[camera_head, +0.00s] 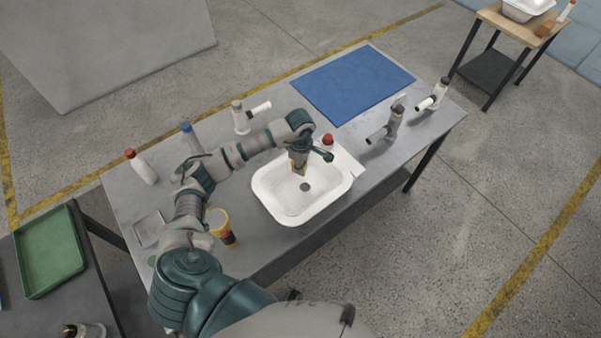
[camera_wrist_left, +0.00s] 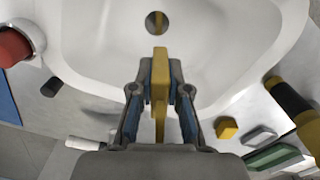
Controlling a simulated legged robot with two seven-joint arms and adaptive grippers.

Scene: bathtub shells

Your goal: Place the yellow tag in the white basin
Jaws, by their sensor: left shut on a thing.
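The white basin (camera_head: 318,210) sits on the grey table, with a dark round drain in its floor. It fills the upper part of the left wrist view (camera_wrist_left: 220,50). My left gripper (camera_head: 299,169) is over the basin's far part. It is shut on the yellow tag (camera_wrist_left: 160,70), a narrow strip that points toward the drain in the left wrist view. I cannot tell whether the tag touches the basin. My right gripper is not in view.
A red-capped bottle (camera_head: 328,141) stands close behind the basin. A yellow cup (camera_head: 218,220) and a black-and-yellow item (camera_head: 229,239) are left of it. A blue mat (camera_head: 352,83) lies at the back. Grey-and-white fittings (camera_head: 388,126) stand at the right.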

